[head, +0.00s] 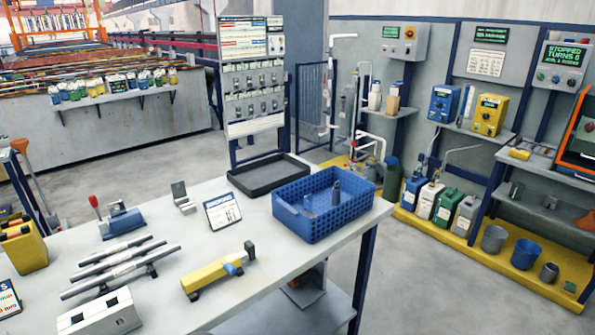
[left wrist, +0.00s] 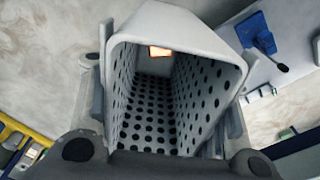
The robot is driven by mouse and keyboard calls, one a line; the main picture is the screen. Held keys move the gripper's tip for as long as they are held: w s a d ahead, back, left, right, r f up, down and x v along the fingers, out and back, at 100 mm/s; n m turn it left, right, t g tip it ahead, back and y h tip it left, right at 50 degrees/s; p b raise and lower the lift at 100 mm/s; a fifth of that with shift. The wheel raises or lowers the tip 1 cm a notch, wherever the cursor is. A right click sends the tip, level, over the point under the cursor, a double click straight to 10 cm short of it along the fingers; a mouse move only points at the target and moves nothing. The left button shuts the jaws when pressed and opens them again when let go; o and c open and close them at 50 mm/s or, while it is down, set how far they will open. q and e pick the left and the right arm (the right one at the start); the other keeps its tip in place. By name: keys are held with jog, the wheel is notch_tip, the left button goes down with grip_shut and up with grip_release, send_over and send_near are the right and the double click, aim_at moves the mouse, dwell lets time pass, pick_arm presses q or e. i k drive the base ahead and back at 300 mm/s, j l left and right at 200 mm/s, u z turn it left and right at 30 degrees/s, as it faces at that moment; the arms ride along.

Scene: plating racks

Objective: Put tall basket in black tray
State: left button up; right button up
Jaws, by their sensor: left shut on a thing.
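The tall basket (left wrist: 185,28) fills the middle of the left wrist view. It is pale grey, with a wide open mouth and walls full of round holes. My left gripper (left wrist: 172,95) is shut on it, with grey finger parts at both sides of the basket. The black tray (head: 268,174) lies on the far edge of the pale table in the head view. It is shallow and looks empty. The tall basket and both grippers are out of the head view, so the basket's distance from the tray cannot be told.
A blue perforated basket (head: 322,215) with small grey parts stands right beside the black tray. A small sign (head: 222,211), metal rods (head: 120,267), a yellow tool (head: 217,271) and a blue clamp (head: 121,221) lie on the table (head: 170,240). A tall panel (head: 252,75) rises behind the tray.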

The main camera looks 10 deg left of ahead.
aim_at(275, 174)
jog(key=i+l, duration=0.9)
jog(key=l+z, duration=0.05)
jog(key=l, duration=0.05)
